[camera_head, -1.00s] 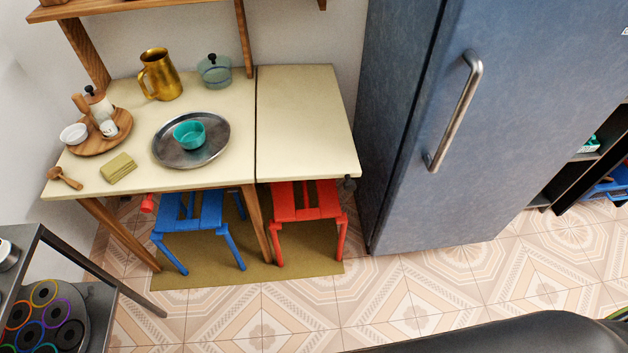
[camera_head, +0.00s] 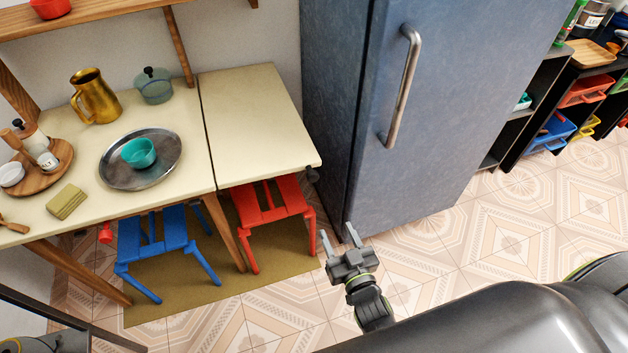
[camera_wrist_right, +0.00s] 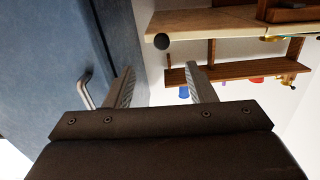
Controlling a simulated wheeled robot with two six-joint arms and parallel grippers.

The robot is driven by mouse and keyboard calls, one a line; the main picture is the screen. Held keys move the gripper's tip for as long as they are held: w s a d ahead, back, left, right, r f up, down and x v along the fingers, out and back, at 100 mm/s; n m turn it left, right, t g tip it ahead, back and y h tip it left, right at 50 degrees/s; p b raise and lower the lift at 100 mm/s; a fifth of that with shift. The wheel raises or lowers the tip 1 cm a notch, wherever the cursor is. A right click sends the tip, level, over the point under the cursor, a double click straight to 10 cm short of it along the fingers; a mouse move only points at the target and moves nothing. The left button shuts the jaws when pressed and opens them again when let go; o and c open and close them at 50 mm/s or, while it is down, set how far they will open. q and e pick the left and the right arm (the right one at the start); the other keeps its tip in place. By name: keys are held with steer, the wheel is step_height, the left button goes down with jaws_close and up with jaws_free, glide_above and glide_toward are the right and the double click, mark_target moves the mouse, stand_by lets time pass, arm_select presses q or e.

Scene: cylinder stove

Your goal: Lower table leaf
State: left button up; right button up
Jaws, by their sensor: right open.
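The table leaf (camera_head: 255,115) is the cream right-hand section of the table, level with the main tabletop (camera_head: 190,100) and parted from it by a dark seam. A dark round knob (camera_head: 312,174) sits at the leaf's front right corner. In the right wrist view the knob (camera_wrist_right: 161,41) shows beyond the fingers, at the edge of the pale leaf (camera_wrist_right: 205,22). My right gripper (camera_head: 338,240) is open and empty, in front of the leaf's corner and apart from it. It also shows in the wrist view (camera_wrist_right: 160,85). My left gripper is not seen.
A blue fridge (camera_head: 400,130) with a metal handle (camera_head: 403,85) stands close right of the leaf. A red stool (camera_head: 270,210) is under the leaf, a blue stool (camera_head: 160,245) under the main table. A tray (camera_head: 118,172) with a teal bowl (camera_head: 138,152) sits left of the leaf.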

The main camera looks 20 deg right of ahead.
steer(key=r, duration=0.1)
steer(key=b, duration=0.4)
glide_toward(314, 179)
steer(key=w, duration=0.4)
steer(key=shift+w+a+f, duration=0.1)
steer(key=shift+w+f, duration=0.2)
steer(key=shift+w, duration=0.05)
steer(key=w+b, duration=0.2)
steer(key=w, duration=0.2)
steer(key=shift+f, duration=0.1)
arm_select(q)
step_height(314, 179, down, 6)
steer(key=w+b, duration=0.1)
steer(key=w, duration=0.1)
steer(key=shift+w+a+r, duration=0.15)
arm_select(e)
steer(key=shift+w+a+r, duration=0.1)
steer(key=shift+w+r, duration=0.15)
steer(key=shift+w, duration=0.55)
jaws_close()
